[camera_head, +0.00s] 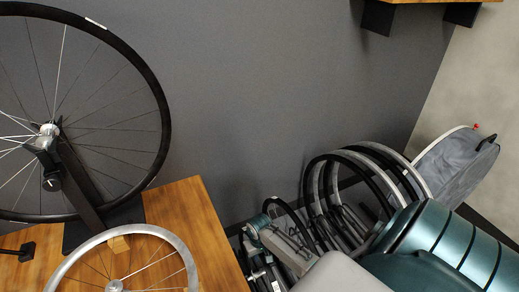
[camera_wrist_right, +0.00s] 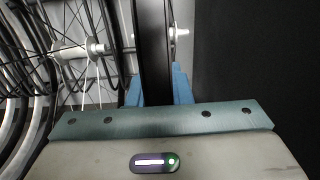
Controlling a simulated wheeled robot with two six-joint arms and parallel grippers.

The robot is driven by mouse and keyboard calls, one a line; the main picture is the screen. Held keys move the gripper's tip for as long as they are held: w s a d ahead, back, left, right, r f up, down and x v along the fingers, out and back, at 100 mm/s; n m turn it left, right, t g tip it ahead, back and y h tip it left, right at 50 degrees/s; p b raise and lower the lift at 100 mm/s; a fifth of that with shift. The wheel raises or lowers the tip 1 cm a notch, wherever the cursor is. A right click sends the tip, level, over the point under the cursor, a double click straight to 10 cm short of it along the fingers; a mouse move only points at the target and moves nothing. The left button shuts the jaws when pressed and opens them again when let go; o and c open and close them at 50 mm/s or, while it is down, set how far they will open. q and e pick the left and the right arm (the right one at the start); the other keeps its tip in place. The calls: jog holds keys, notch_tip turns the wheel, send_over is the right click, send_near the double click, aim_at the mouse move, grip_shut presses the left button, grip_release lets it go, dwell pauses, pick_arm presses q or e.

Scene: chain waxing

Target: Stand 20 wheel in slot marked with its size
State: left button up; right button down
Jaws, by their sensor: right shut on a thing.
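My right gripper (camera_head: 262,226) is at the lower middle of the head view, low beside the row of standing wheels. It is shut on the black rim of a small wheel (camera_head: 289,205), which looks like the 20 wheel. In the right wrist view this wheel (camera_wrist_right: 153,50) stands upright, edge-on, between blue fingers (camera_wrist_right: 155,92), and its hub shows to the right. Its lower part is hidden by my gripper and arm. Several wheels (camera_head: 320,180) stand in the slots to its right. No size marks can be read. My left gripper is out of view.
A wooden bench (camera_head: 193,225) at lower left bears a silver-rimmed wheel (camera_head: 178,243) and a stand holding a large black wheel (camera_head: 164,115). A grey wheel bag (camera_head: 455,168) leans at the right. Other spoked wheels (camera_wrist_right: 88,50) stand close left in the wrist view.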

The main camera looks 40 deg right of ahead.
jog(key=c, duration=1.2)
grip_release()
jog(key=shift+c, duration=0.2)
jog(key=shift+r, duration=0.15)
pick_arm(q)
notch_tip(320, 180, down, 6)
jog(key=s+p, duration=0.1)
jog(key=p, duration=0.1)
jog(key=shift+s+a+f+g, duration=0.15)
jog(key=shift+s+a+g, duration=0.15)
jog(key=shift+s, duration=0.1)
pick_arm(e)
notch_tip(320, 180, up, 11)
jog(key=shift+f, duration=0.2)
